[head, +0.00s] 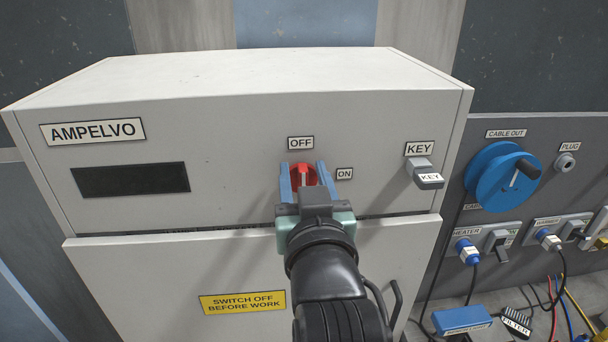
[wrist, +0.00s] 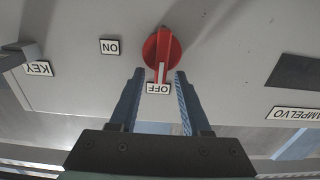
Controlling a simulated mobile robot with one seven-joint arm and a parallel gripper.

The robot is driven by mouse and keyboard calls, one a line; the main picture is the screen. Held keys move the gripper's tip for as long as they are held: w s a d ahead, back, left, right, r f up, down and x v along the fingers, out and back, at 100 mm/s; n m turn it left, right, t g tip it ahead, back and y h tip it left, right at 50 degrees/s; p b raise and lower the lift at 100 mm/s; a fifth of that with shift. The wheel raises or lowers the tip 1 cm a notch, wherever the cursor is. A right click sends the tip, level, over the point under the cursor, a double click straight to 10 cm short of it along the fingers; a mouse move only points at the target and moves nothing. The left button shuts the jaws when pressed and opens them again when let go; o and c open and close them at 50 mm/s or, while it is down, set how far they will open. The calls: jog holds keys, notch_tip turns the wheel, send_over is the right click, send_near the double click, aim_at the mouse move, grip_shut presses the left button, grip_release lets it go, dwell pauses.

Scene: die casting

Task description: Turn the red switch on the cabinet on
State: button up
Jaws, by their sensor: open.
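The red rotary switch (head: 303,175) is on the front of the grey cabinet (head: 240,130), between the OFF label (head: 300,143) above it and the ON label (head: 344,174) to its right. In the wrist view, the red switch (wrist: 161,50) has a raised handle with a white pointer line directed at the OFF label (wrist: 158,88). My gripper (head: 306,172) is open in front of the switch, its blue fingers on either side of it in the head view. In the wrist view the fingertips (wrist: 160,72) end near the knob's lower edge; I cannot tell whether they touch it.
A grey KEY holder (head: 424,172) sticks out from the cabinet to the right. A dark display (head: 130,179) is at the left. A panel with a blue cable reel (head: 501,176), plugs and cables stands at the far right. The cabinet front around the switch is flat.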

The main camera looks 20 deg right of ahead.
grip_shut()
dwell(0.6)
jog(key=m, duration=0.2)
jog(key=d+m, duration=0.1)
jog(key=m, duration=0.1)
jog(key=shift+s+f+m, duration=0.1)
jog(key=shift+s+m, duration=0.05)
jog(key=shift+m, duration=0.25)
jog(key=m, duration=0.4)
jog(key=d+f+m+b, duration=0.1)
jog(key=m, duration=0.3)
jog(key=f+m, duration=0.1)
jog(key=m, duration=0.4)
jog(key=shift+s+d+f, duration=0.2)
jog(key=shift+d, duration=0.05)
